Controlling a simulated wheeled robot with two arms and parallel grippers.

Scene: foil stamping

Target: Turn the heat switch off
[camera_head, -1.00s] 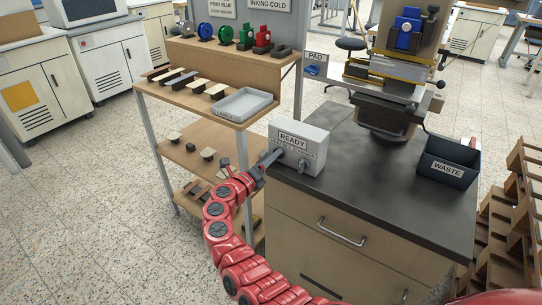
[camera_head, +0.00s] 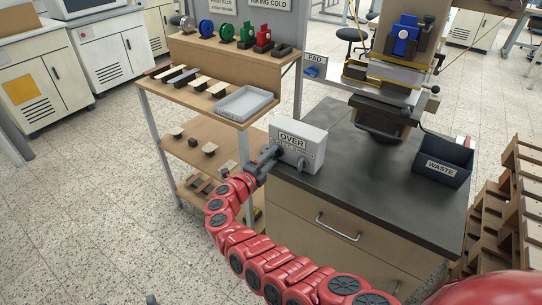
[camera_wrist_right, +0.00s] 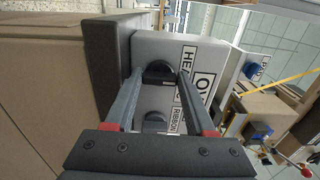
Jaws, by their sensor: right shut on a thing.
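The light grey control box (camera_head: 314,138) stands on the dark counter's front left corner, its sign (camera_head: 293,140) reading "OVER". My right gripper (camera_head: 275,153) is at the left side of the box's front. In the right wrist view, its fingers (camera_wrist_right: 159,76) are shut on the dark round heat switch (camera_wrist_right: 158,69), beside a partly covered "HE…" label (camera_wrist_right: 188,62). A second dark knob (camera_wrist_right: 155,117), by the "RIBBON" label (camera_wrist_right: 178,124), sits apart from the fingertips; it also shows in the head view (camera_head: 303,164). The switch's exact angle is hard to tell. My left gripper is out of view.
The stamping press (camera_head: 385,85) stands behind the box, and a black waste bin (camera_head: 442,166) is at the counter's right. A wooden shelf (camera_head: 200,107) with a grey tray (camera_head: 243,104) stands close on the left. The counter middle (camera_head: 365,170) is clear.

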